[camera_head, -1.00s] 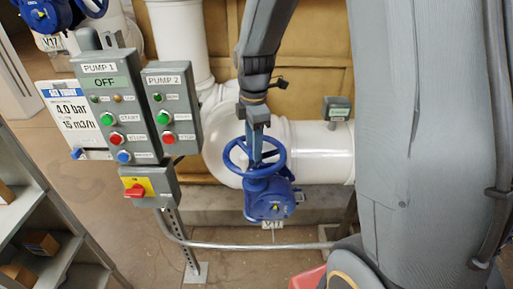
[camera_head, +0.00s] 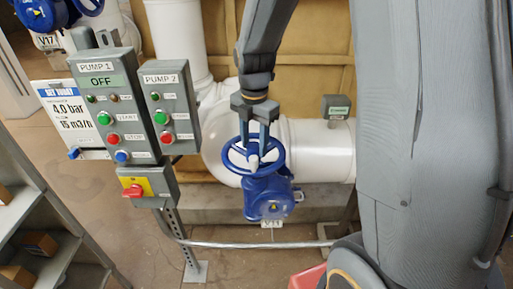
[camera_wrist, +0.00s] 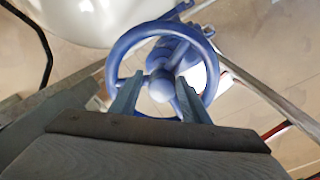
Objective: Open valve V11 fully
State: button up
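Valve V11 is a blue valve body (camera_head: 268,200) with a blue handwheel (camera_head: 226,160) on its upper side and a small tag reading V11 (camera_head: 270,224) below. My gripper (camera_head: 254,148) points down at the wheel from above. Its two fingers are apart, with the wheel's hub showing between them. In the wrist view, the fingers of my gripper (camera_wrist: 160,82) lie either side of the hub (camera_wrist: 161,88), inside the outline of the wheel's rim (camera_wrist: 111,75). I cannot tell whether the fingertips touch the spokes.
A pump panel (camera_head: 105,118) and a second one marked PUMP 2 (camera_head: 170,110) stand left of the valve. A white sign (camera_head: 70,115) reads 4.0 bar. Another blue valve (camera_head: 45,15), tagged V17, is upper left. A shelf (camera_head: 40,205) is lower left. White pipe (camera_head: 315,150) runs behind V11.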

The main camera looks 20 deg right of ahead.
jog(key=shift+s+a+f+g, duration=0.1)
jog(key=shift+s+f+g, duration=0.2)
jog(key=shift+s+f, duration=0.5)
jog(key=shift+w+r, duration=0.1)
jog(key=shift+r, duration=0.15)
jog(key=r, duration=0.1)
jog(key=a+r, duration=0.1)
jog(key=r, duration=0.1)
jog(key=shift+w+a, duration=0.1)
jog(key=shift+w+d+r, duration=0.15)
jog(key=shift+d+r, duration=0.4)
jog(key=shift+r, duration=0.35)
jog(key=shift+a+r, duration=0.15)
jog(key=shift+r, duration=0.6)
